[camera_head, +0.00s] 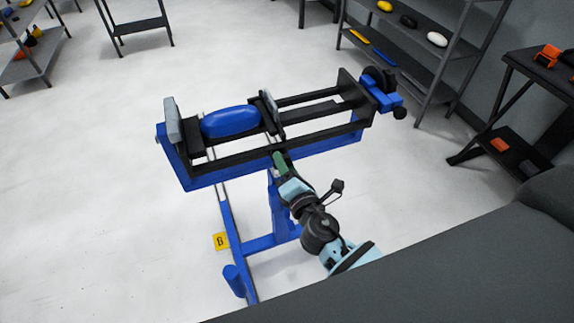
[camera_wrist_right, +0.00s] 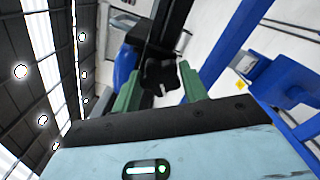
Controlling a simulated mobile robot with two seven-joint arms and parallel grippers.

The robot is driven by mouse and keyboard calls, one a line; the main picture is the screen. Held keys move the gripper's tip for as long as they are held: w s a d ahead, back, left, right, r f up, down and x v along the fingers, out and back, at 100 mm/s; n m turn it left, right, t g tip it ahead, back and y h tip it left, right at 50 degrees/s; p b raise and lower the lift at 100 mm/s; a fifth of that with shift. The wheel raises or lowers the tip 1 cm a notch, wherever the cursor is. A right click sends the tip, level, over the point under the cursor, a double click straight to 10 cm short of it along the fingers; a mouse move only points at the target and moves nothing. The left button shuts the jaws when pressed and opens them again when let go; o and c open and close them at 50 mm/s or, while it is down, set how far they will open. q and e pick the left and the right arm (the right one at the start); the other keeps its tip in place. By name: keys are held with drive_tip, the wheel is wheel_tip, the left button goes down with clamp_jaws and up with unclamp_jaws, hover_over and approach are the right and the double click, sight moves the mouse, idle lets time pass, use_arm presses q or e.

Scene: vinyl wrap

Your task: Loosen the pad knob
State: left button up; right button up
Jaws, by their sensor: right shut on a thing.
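A blue and black clamping stand (camera_head: 305,148) stands on the floor. A rounded blue piece (camera_head: 230,122) lies in it between two grey pads, the left pad (camera_head: 172,122) and the middle pad (camera_head: 268,101). My right gripper (camera_head: 279,160) reaches the near side of the stand, just below the middle pad. In the right wrist view the black pad knob (camera_wrist_right: 160,77) sits between the green fingers of my right gripper (camera_wrist_right: 162,88), which is shut on it. In the head view the fingers and wrist mostly hide the knob. My left gripper is not in view.
Another dark knob (camera_head: 399,112) is at the stand's right end. Shelves (camera_head: 425,62) with small objects are at the back right. The pale floor left of the stand is clear.

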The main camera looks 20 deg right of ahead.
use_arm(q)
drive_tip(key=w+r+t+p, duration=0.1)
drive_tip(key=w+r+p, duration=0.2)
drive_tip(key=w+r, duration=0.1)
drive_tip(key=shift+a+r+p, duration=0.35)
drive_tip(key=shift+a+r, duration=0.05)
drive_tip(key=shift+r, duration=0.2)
use_arm(e)
drive_tip(key=shift+a+n, duration=0.1)
drive_tip(key=shift+n, duration=5.5)
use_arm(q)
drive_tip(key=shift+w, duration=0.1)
use_arm(e)
drive_tip(key=o, duration=1)
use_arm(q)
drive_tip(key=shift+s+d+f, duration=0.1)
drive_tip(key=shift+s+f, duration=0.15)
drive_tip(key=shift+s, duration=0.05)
use_arm(e)
drive_tip(key=shift+s, duration=3.9)
